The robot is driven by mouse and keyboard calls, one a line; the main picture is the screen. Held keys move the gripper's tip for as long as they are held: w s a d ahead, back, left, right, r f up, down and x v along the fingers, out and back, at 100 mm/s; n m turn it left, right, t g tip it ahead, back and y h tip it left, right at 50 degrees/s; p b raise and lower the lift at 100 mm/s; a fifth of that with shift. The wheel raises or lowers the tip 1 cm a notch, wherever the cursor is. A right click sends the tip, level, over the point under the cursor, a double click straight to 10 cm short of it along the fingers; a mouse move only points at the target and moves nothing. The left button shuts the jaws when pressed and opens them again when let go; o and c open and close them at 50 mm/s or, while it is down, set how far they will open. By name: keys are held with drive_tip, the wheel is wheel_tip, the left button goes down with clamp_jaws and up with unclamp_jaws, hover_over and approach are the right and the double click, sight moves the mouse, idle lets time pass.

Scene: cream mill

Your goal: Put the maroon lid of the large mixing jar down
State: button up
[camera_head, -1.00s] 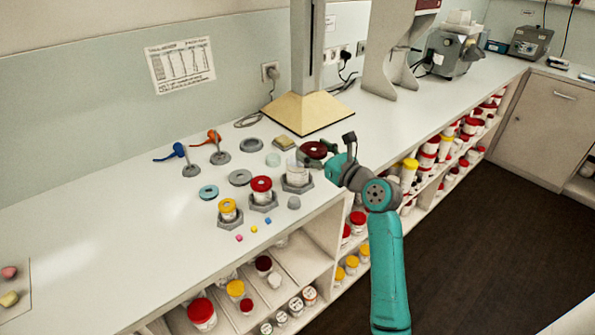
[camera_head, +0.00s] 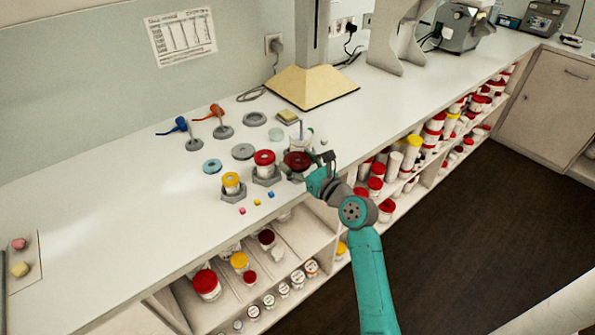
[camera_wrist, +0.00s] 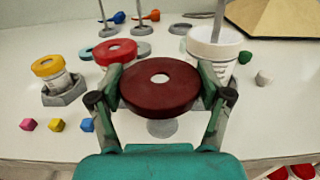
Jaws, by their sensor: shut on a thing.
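The maroon lid (camera_head: 297,160), a thick disc with a hole in its centre, is held flat between the fingers of my gripper (camera_wrist: 160,88). It fills the middle of the wrist view (camera_wrist: 160,98). The white large mixing jar (camera_wrist: 206,58) stands open behind and right of the lid, with a grey rod reaching into it. A small grey round piece (camera_wrist: 162,128) shows below the lid's front edge, partly hidden. The gap between lid and bench top cannot be told.
Left of the lid are a red-lidded jar (camera_head: 264,158) and a yellow-lidded jar (camera_head: 231,180) in grey holders. Small coloured cubes (camera_head: 257,202) lie near the front edge. Blue (camera_head: 212,166) and grey (camera_head: 243,151) rings lie further left.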

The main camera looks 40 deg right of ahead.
drive_tip(key=shift+f, duration=1.85)
drive_tip(key=shift+f, duration=0.6)
drive_tip(key=o, duration=1.1)
